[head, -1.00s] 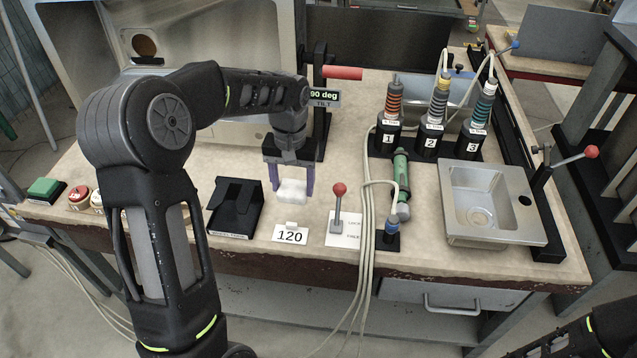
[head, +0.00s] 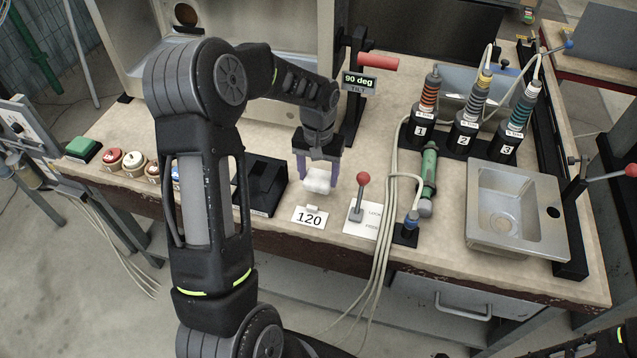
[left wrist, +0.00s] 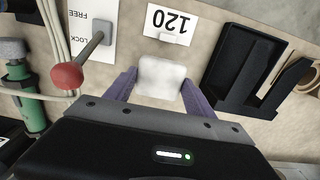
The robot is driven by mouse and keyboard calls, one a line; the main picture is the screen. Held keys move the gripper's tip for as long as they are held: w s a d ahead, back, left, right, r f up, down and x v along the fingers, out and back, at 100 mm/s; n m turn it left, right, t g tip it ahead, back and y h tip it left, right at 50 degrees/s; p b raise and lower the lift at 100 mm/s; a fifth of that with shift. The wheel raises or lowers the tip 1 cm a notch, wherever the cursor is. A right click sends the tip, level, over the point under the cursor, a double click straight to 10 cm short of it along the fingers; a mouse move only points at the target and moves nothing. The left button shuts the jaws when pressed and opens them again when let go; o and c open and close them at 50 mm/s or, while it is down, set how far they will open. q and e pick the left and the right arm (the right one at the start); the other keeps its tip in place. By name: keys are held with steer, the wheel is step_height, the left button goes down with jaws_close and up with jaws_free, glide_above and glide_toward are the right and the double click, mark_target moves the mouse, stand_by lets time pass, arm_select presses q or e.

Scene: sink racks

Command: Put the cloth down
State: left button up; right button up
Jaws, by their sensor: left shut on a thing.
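The white cloth (head: 317,180) is a small bunched pad between the purple fingers of my left gripper (head: 317,184). My left gripper is shut on it, low over the worktop behind the "120" card. In the left wrist view the cloth (left wrist: 160,78) sits between the fingertips of the gripper (left wrist: 160,86), with the card (left wrist: 168,22) just beyond it. I cannot tell whether the cloth touches the worktop. My right gripper is not in view.
A black open holder (head: 262,184) stands just left of the gripper. A red-knobbed lever (head: 361,190) stands to the right, by a green cylinder (head: 428,175) and hoses. A small metal sink (head: 512,210) is farther right. Buttons (head: 112,157) line the left.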

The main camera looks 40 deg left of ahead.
mark_target(318, 177)
arm_select(q)
steer(key=shift+f, duration=0.15)
steer(key=shift+f, duration=1.85)
steer(key=shift+f, duration=0.15)
steer(key=o, duration=1.2)
